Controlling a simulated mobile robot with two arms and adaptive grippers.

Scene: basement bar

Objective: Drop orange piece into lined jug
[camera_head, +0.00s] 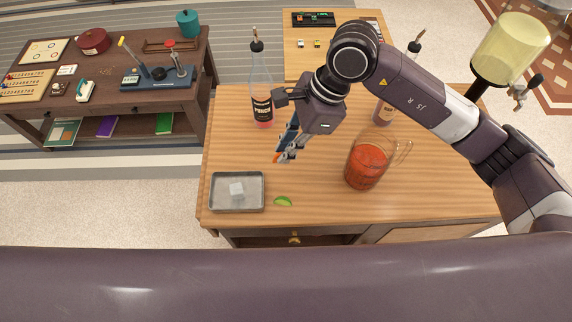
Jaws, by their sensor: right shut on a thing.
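The jug (367,166) is clear glass with a handle on its right and holds red-orange contents. It stands upright on the wooden counter, and lines on its glass are too small to make out. My right gripper (286,157) is to the left of the jug, above the counter, pointing down. It is shut on a small orange piece (276,157), of which only a sliver shows at the fingertips. The gripper hides most of it. My left gripper is not in view.
A metal tray (214,207) with a pale cube (237,188) sits at the counter's front left. A green lime piece (283,201) lies beside it. A pourer-topped bottle (261,88) stands behind my gripper. Another bottle (383,112) stands behind the jug, partly hidden by my arm.

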